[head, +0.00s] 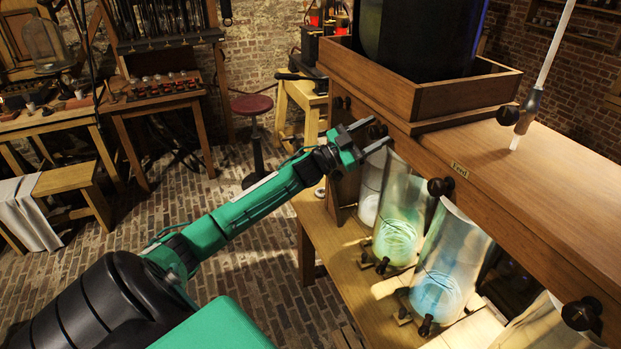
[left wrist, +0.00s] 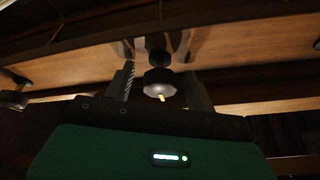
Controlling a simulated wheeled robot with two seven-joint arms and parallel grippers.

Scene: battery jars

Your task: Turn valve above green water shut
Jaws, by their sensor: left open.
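The jar of green water (head: 398,222) stands on the lower bench, under the front of the wooden beam. A dark valve knob (head: 376,130) sticks out of the beam's front, up and left of that jar. My left gripper (head: 370,135) is open at this knob, with a finger on each side. In the left wrist view the faceted knob (left wrist: 158,83) with a small brass tip sits between the fingers of my left gripper (left wrist: 160,88). I cannot tell if the fingers touch it. My right gripper is out of view.
A jar of blue water (head: 437,280) stands nearer, with another knob (head: 440,187) above it. More knobs sit at the near end (head: 582,314) and far end of the beam. A red stool (head: 252,104) stands on the open brick floor (head: 240,275).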

